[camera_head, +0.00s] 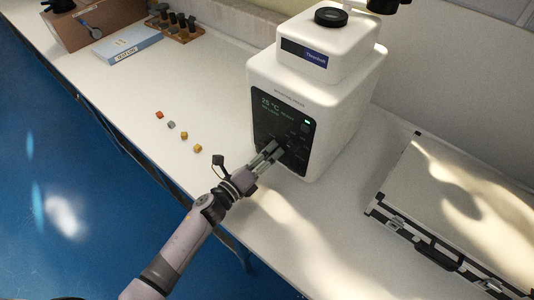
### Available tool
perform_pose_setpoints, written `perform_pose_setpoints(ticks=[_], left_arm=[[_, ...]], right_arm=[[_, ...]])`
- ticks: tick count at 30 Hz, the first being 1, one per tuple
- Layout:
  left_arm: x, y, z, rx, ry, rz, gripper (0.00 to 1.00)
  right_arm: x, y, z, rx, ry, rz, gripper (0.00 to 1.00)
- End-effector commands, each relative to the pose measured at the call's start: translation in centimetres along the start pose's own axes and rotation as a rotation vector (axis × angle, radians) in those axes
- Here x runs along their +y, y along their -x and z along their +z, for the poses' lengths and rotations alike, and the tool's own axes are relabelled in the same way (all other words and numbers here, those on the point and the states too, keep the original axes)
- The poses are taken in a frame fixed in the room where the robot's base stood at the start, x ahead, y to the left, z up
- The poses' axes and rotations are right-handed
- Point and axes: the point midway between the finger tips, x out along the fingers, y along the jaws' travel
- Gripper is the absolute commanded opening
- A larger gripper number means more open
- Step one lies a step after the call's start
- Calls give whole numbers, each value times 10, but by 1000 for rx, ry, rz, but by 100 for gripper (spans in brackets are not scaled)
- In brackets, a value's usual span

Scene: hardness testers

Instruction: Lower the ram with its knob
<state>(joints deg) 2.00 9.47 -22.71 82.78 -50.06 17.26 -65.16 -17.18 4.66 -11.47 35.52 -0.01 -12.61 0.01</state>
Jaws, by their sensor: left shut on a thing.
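A white machine (317,92) with a black front panel (300,128) stands on the bench. The panel has a lit temperature readout. My left gripper (277,149) reaches the lower part of this panel from the front left, with its fingers shut on a small control there. I take this for the knob, but the fingers mostly hide it. A black round part (331,16) sits on top of the machine. I cannot make out which part is the ram. My right gripper is not in view.
Several small coloured cubes (184,135) lie left of the machine. Farther back are a blue-white box (134,43), a wooden rack (181,28) and a brown case (100,22). A closed silver case (450,205) lies at right. The bench front is clear.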

Motion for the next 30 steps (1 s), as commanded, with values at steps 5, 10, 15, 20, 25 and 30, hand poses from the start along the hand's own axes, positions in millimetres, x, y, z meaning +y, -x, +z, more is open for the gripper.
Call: perform_pose_setpoints(ticks=[5,10,15,20,25,30], left_arm=[[0,0,0,-1,-1,1,56],[0,0,0,-1,-1,1,68],[0,0,0,0,-1,0,75],[0,0,0,0,-1,0,75],[1,6,0,0,-1,2,75],[2,32,-1,1,-1,4,75]], right_arm=[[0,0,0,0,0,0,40],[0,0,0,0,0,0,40],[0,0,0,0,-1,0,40],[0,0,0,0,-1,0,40],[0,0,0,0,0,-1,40],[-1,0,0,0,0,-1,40]])
